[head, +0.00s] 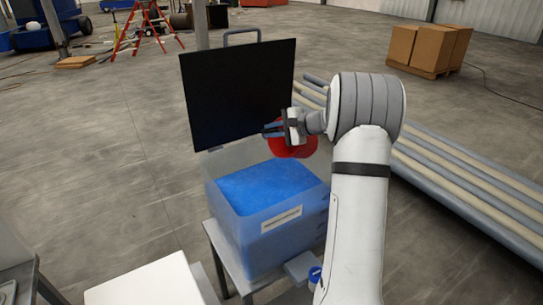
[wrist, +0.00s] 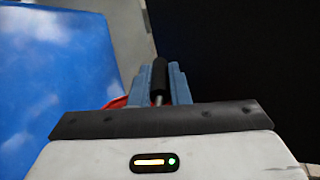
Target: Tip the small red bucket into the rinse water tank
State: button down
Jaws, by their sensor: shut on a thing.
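The rinse water tank (head: 238,232) is a translucent box with blue water (head: 265,186) in it and a label on its front. Its black lid (head: 238,95) stands open at the back. My gripper (head: 272,130) is above the tank's back right part, near the lid. It is shut on the black handle (wrist: 159,78) of the small red bucket (head: 291,147). The bucket is largely hidden behind the gripper and arm, and its tilt and contents cannot be told. In the wrist view only a bit of red rim (wrist: 116,102) shows, with the water (wrist: 50,70) at left.
The tank stands on a grey stand (head: 232,268). A white surface (head: 150,283) is at the front left. Long pipes (head: 460,180) lie on the floor at right. Cardboard boxes (head: 430,47) and a red ladder (head: 145,25) are far back.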

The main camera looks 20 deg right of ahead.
jog(key=w+d+r+m+y+p, duration=0.3)
jog(key=d+r+m+p, duration=0.1)
jog(key=d, duration=0.4)
jog(key=w+d+r+m+y+p, duration=0.3)
jog(key=w+d+r+m, duration=0.1)
jog(key=d+r, duration=0.2)
jog(key=shift+d+r+m+p, duration=0.15)
jog(key=shift+d+m+p, duration=0.2)
jog(key=shift+d, duration=0.55)
dwell(0.6)
